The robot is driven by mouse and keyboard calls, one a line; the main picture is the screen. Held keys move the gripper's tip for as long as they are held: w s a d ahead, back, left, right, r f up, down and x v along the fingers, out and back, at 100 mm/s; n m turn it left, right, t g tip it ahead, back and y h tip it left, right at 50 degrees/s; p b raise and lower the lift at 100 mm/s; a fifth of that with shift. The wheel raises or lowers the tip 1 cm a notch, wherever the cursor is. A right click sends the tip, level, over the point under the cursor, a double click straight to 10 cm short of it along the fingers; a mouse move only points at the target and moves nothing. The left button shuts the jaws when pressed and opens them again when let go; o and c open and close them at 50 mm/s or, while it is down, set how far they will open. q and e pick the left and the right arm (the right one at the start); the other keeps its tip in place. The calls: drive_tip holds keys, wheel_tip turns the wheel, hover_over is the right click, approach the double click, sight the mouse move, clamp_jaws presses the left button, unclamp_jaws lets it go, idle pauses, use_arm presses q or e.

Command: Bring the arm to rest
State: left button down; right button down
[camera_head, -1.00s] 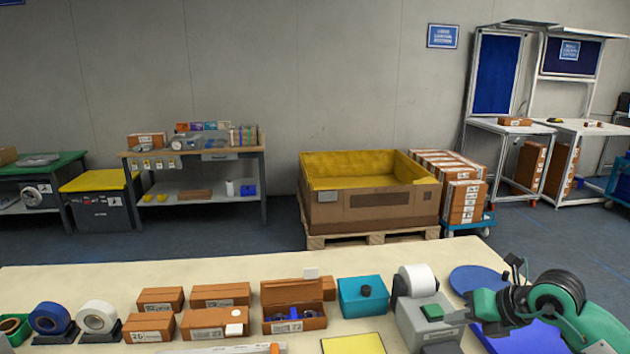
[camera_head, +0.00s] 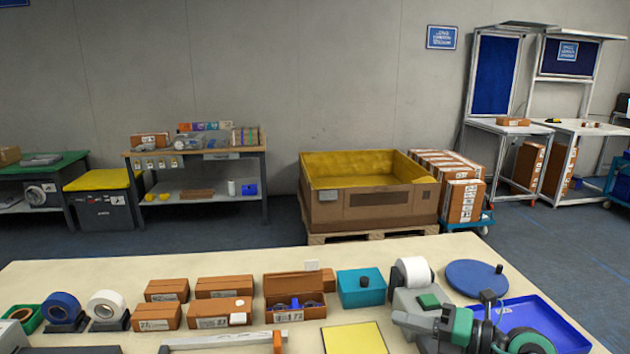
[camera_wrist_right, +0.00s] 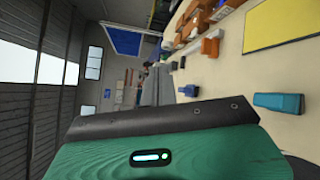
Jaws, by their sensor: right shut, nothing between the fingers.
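My right arm, green, black and grey, shows at the bottom right of the head view. In the right wrist view a green and black part of my own arm fills the lower half, and the scene appears sideways. My left arm and gripper do not show.
The pale table (camera_head: 250,262) holds several brown boxes (camera_head: 225,288), tape rolls (camera_head: 107,305), a teal box (camera_head: 361,288), a yellow mat (camera_head: 353,338), a blue disc (camera_head: 474,278) and a blue tray (camera_head: 545,318). A long-handled item (camera_head: 215,341) lies at the front edge.

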drive_tip(key=s+d+r+m+t+h, duration=0.15)
drive_tip(key=d+m+t+h, duration=0.3)
drive_tip(key=m+t, duration=1)
drive_tip(key=s+d+f+m+g+h, duration=0.3)
drive_tip(key=d+f+m+g+h, duration=0.1)
drive_tip(key=f+m+h, duration=0.35)
drive_tip(key=s+d+f+m+g+h, duration=0.3)
drive_tip(key=f+m+g+h, duration=0.25)
drive_tip(key=f+m, duration=0.35)
drive_tip(key=s+a+f+m+g+y, duration=0.1)
drive_tip(key=s+a+f+g, duration=0.2)
drive_tip(key=s+f+g, duration=0.5)
drive_tip(key=s+a+f+m+g+y, duration=0.15)
drive_tip(key=s+f, duration=0.35)
drive_tip(key=s, duration=0.7)
wheel_tip(320, 180, down, 31)
drive_tip(key=g+p, duration=0.1)
drive_tip(key=g, duration=0.1)
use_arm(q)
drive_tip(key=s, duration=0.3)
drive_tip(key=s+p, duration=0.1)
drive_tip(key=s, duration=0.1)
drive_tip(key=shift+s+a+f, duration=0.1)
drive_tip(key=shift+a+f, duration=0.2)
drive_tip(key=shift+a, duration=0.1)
use_arm(e)
drive_tip(key=s+d+f+n+g, duration=0.1)
drive_tip(key=s+d+f, duration=0.2)
drive_tip(key=s+f, duration=1.5)
drive_tip(key=shift+s, duration=0.75)
